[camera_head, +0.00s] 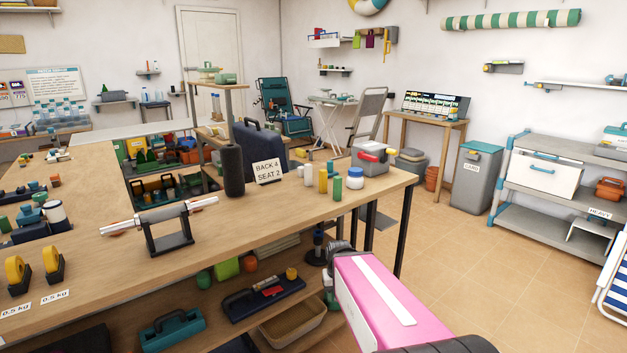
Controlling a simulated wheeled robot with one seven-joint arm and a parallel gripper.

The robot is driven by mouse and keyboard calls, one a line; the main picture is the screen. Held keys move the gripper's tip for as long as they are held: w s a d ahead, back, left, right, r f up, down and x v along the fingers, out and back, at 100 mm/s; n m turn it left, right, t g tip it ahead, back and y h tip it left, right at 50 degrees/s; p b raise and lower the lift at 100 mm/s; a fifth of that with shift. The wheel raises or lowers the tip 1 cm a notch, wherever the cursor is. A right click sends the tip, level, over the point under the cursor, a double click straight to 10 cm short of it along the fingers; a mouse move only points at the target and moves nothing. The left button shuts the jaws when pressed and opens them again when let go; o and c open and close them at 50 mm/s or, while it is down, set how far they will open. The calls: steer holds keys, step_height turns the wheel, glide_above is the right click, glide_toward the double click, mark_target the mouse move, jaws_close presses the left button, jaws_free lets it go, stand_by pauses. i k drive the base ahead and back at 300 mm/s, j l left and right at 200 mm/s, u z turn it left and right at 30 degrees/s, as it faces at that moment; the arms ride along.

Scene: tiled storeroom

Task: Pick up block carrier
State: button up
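No label marks a block carrier, so I cannot tell for certain which holder it is. A dark blue carrier (240,305) with a handle and red pieces lies on the shelf under the long wooden table. A teal carrier (170,331) with a handle lies on that shelf, nearer and to the left. My pink arm reaches in from the lower right, in front of the table's right end. No gripper fingers can be made out.
The wooden table (250,213) fills the left and middle. On it are a black roller stand (171,242), yellow tape rolls (51,258), a grey toolbox (372,155) and several small bottles. A tan bin (294,320) sits on the lower shelf. Tiled floor (500,260) is open at right.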

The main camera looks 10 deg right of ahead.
mark_target(170, 328)
steer(key=u, duration=1.5)
steer(key=k+j+u, duration=0.1)
steer(key=k, duration=0.3)
